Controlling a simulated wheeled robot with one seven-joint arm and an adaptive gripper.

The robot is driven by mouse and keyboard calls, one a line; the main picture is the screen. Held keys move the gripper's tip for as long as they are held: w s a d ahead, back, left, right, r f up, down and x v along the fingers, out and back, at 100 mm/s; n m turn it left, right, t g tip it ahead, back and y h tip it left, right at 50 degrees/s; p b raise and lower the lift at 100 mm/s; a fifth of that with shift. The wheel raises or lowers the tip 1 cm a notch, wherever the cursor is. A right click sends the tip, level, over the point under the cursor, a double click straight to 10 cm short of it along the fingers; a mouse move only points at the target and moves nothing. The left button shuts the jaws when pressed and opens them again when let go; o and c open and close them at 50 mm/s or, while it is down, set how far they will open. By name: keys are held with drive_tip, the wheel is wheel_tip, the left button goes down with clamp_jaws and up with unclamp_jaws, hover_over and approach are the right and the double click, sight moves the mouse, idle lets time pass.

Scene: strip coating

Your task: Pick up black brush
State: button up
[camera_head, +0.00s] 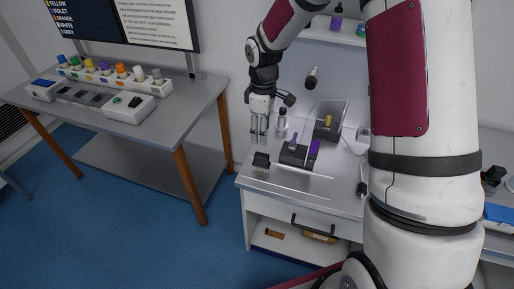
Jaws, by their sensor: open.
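A small black brush (261,160), with a paler lower part that looks like bristles, stands near the front left corner of the white workbench (300,186). My gripper (259,130) points down above and slightly behind the brush in the picture. Its fingers are apart, with nothing between them. A visible gap separates the fingertips from the brush. My arm covers the right part of the bench.
A dark holder (293,154) with purple items stands right of the brush. A grey table (160,118) with coloured-cap containers stands left. Blue floor lies between.

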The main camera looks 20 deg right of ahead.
sight(261, 155)
drive_tip(key=f, duration=0.4)
drive_tip(key=f+p, duration=0.1)
drive_tip(key=f, duration=0.9)
drive_tip(key=shift+w+p, duration=0.25)
drive_tip(key=shift+p, duration=0.15)
clamp_jaws()
